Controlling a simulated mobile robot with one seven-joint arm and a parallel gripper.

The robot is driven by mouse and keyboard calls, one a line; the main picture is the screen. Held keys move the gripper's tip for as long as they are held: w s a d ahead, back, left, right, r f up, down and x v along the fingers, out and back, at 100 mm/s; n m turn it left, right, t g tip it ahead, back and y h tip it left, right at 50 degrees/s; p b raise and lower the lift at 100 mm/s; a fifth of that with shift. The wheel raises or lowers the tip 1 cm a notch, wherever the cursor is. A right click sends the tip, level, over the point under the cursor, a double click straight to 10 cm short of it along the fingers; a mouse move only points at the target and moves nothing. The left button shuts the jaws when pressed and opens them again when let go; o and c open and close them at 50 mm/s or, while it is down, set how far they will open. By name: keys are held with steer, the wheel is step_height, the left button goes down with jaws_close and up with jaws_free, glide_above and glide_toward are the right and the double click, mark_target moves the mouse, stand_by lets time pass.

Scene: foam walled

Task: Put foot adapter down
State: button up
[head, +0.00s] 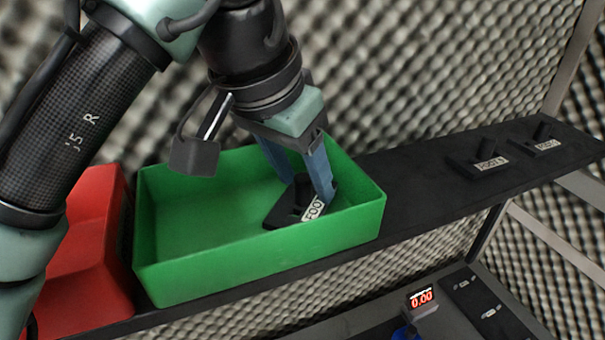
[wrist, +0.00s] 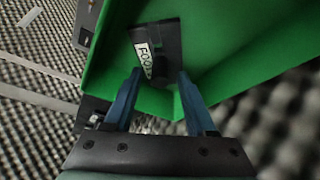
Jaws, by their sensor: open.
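A black foot adapter (head: 291,203) with a white "FOOT" label lies in the right part of the green bin (head: 160,262). In the wrist view the adapter (wrist: 168,38) lies ahead of the fingertips, against the green bin floor (wrist: 225,30). My gripper (head: 300,185) reaches down into the bin with its blue fingers apart, one on each side of the adapter's upright part. The fingers also show apart in the wrist view (wrist: 158,85), with the adapter's post close between their tips. Whether a finger touches the adapter I cannot tell.
A red bin (head: 95,260) stands left of the green one on the dark shelf (head: 410,195). Two more labelled black adapters (head: 482,162) (head: 540,142) stand at the shelf's right end. Grey foam covers the wall behind. A red "0.00" display (head: 421,298) is below.

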steer(key=b+v, duration=0.1)
steer(key=v, duration=1.1)
steer(key=w+d+r+t+h, duration=0.3)
steer(key=d+r+t+h, duration=0.15)
steer(key=d, duration=0.25)
steer(key=w+d+r+t+h, duration=0.3)
steer(key=w+d+t, duration=0.1)
steer(key=d+t, duration=0.2)
steer(key=s+a+r+n+t+y, duration=0.5)
steer(key=s+a+n+t+y, duration=0.3)
steer(key=s+a+t+y, duration=0.2)
steer(key=s+a+t, duration=0.1)
steer(key=a+t, duration=0.1)
steer(key=t, duration=0.1)
steer(key=shift+s+a+t, duration=0.2)
steer(key=shift+s+t, duration=0.15)
steer(key=shift+s, duration=0.05)
steer(key=shift+y, duration=0.25)
steer(key=shift+f+b, duration=0.2)
steer(key=shift+b, duration=0.2)
